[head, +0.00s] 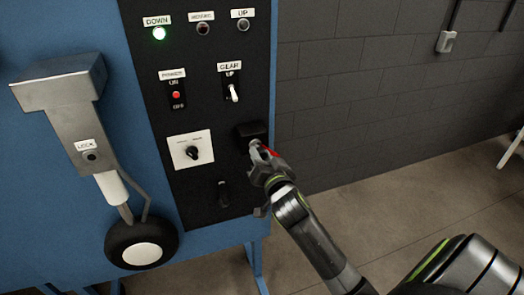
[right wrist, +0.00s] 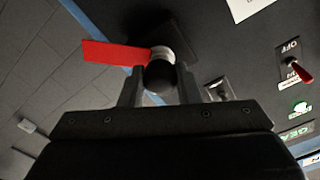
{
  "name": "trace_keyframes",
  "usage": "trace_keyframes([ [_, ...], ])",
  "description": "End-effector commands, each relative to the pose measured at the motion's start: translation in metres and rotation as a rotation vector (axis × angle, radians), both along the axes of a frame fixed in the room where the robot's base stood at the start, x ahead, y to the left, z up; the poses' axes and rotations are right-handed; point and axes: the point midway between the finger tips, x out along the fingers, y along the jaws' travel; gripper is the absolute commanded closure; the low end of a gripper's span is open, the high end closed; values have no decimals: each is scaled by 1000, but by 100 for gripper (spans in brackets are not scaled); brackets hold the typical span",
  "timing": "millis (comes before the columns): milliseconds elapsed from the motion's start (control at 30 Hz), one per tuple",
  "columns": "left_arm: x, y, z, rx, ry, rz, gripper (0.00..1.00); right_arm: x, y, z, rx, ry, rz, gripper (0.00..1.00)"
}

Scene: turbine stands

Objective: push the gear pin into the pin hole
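The gear pin shows in the right wrist view as a dark round knob (right wrist: 160,77) with a pale collar and a red flag (right wrist: 115,52). Its shaft is hidden. In the head view the red flag (head: 268,150) shows beside my right gripper (head: 256,156), just below a black block (head: 251,131) at the panel's right edge. My right gripper (right wrist: 160,85) has a finger close against each side of the knob and looks shut on it. The pin hole (head: 90,156), under the LOCK label, is on the grey gear leg at left, clear and apart from the gripper. My left gripper is out of view.
The black panel (head: 190,113) carries a lit green DOWN lamp (head: 159,34), toggle switches, a white plate with a black knob (head: 192,151) and a dark fitting (head: 223,193). A black wheel (head: 140,244) stands below the leg. Floor at right is mostly clear.

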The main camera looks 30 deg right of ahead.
Motion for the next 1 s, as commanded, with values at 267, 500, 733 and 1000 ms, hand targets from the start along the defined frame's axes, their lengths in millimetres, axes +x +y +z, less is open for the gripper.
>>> trace_keyframes([
  [267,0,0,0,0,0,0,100,0,0,0,0,-1,0,100],
  [500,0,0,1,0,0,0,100,-3,1,0,0,0,0,100],
  [733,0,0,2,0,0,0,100,-9,2,0,0,0,1,100],
  [1000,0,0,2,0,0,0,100,-11,3,0,0,0,1,100],
])
